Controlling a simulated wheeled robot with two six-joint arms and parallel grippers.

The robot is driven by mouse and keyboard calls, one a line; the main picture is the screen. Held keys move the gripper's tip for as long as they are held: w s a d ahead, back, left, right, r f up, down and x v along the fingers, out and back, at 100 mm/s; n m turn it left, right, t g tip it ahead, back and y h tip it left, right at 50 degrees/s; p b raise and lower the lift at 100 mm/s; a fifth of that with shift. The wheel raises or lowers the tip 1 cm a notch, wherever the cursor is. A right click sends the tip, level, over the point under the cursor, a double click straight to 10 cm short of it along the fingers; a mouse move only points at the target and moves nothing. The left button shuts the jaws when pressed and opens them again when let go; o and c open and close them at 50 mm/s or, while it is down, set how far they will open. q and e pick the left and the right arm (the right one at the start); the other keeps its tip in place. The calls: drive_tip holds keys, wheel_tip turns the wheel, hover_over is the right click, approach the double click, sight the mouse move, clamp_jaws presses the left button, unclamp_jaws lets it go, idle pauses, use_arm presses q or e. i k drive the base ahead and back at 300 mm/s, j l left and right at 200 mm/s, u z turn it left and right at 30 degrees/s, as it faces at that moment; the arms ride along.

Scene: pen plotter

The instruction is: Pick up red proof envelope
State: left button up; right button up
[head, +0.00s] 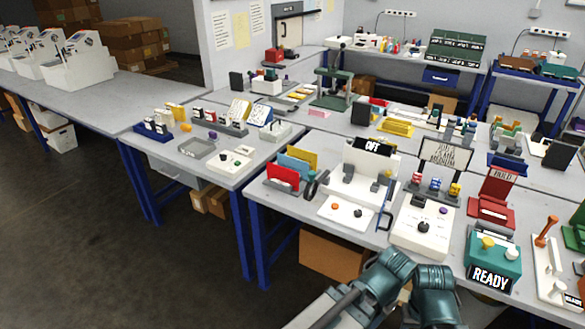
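A red envelope (283,178) stands at the front of a small rack near the left front corner of the near table. A blue one (296,167) and a yellow one (303,158) stand behind it. The red one's face is visible and tilted slightly; its lower edge is partly hidden by the rack. I cannot read any label on it. Teal joints and a grey link of my own arm show at the bottom centre, well below and right of the envelope rack. Neither gripper shows in the head view.
Dark round parts (316,184) stand just right of the envelopes, beside a white machine with an "OFF" sign (373,146). A white control box (422,226) and a teal "READY" box (492,262) line the front edge. Open floor (150,270) lies left of the near table.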

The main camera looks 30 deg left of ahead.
sight(291, 177)
drive_tip(key=i+j+u, duration=0.65)
drive_tip(key=i, duration=0.4)
